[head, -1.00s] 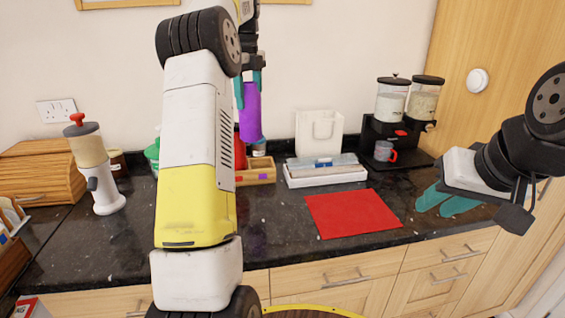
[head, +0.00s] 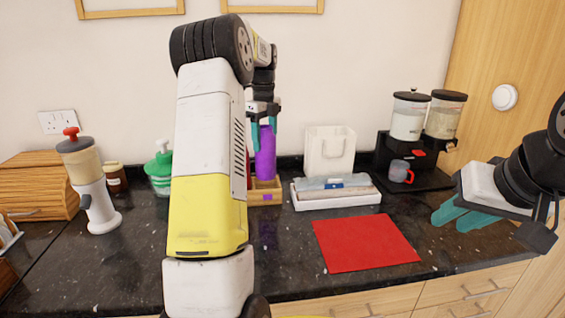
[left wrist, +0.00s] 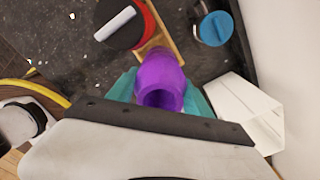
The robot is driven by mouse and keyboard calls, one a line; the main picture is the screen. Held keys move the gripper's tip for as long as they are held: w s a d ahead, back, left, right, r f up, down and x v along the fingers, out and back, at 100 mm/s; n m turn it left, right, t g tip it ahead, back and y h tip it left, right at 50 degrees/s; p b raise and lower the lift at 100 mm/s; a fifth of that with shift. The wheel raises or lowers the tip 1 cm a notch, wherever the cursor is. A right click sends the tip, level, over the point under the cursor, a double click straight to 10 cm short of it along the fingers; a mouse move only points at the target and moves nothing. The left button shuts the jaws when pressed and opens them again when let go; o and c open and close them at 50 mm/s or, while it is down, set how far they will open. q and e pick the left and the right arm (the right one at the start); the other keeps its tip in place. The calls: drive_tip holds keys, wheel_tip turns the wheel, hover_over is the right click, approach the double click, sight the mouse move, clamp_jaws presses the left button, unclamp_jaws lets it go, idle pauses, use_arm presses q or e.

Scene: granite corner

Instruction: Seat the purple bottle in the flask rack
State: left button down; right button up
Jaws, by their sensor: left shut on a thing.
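The purple bottle (head: 266,158) is upright in my left gripper (head: 263,128), whose teal fingers are shut on its upper part. In the left wrist view the bottle (left wrist: 160,75) sits between the teal fingers, its open mouth facing the camera. The wooden flask rack (head: 267,198) stands on the counter below. The bottle's lower end meets the rack's upper part in the head view; I cannot tell whether it is inside a slot. My left arm hides the rack's left part. A strip of the rack (left wrist: 172,42) shows in the left wrist view. My right gripper (head: 465,217) is empty and open over the counter.
A red mat (head: 366,243) lies in front. A dispenser (head: 410,160) is at back right.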

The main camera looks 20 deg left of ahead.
sight(265, 160)
use_arm(q)
wheel_tip(265, 160, down, 7)
drive_tip(key=shift+f, duration=0.2)
idle(0.4)
drive_tip(key=shift+c, duration=2.2)
unclamp_jaws()
drive_tip(key=shift+f, duration=0.15)
